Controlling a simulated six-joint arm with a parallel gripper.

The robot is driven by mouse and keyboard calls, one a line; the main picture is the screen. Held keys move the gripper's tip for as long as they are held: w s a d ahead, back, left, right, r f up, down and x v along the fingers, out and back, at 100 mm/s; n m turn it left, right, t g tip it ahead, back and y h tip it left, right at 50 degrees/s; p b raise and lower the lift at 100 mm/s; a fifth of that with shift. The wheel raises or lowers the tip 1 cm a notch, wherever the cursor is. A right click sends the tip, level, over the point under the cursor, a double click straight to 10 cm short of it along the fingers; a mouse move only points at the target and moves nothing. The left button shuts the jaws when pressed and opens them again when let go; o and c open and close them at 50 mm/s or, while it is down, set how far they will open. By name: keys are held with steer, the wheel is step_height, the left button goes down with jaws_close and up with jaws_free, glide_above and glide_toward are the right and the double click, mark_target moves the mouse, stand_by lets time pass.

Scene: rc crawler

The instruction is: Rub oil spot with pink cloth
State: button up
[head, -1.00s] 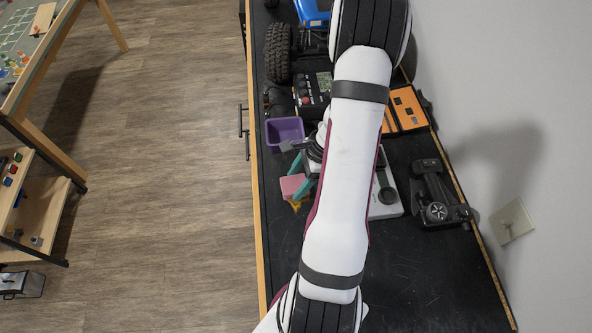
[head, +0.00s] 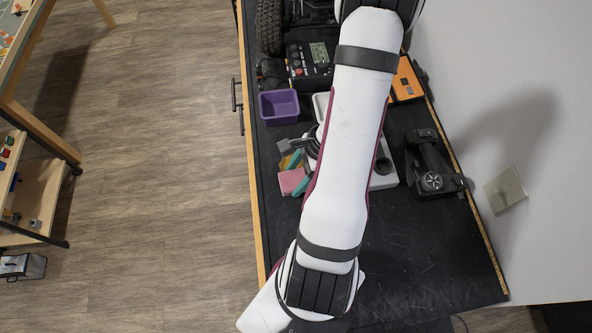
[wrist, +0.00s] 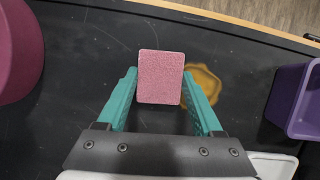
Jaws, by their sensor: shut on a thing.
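The pink cloth, a small flat-faced block (wrist: 161,77), sits between the two teal fingers of my gripper (wrist: 162,92), which is shut on it. In the head view the pink cloth (head: 292,181) shows left of my arm, low over the black bench top. The oil spot is an amber, ring-like smear (wrist: 207,80) on the bench. In the wrist view it lies just right of the cloth, partly hidden by the cloth and the right finger. In the head view the oil spot (head: 287,161) shows just above the cloth. I cannot tell whether the cloth touches the bench.
A purple bin (head: 279,107) stands above the spot in the head view and at the right of the wrist view (wrist: 296,97). A black device (head: 432,165) sits right of my arm by the wall. The bench's wooden edge (head: 252,170) is close on the left.

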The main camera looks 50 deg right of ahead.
steer(key=shift+w+d, duration=3)
steer(key=shift+s, duration=0.15)
steer(key=shift+s+a, duration=3.45)
steer(key=shift+w+d, duration=3.5)
steer(key=shift+w+d+r, duration=0.1)
steer(key=shift+r, duration=0.15)
step_height(320, 180, up, 8)
steer(key=shift+f, duration=0.15)
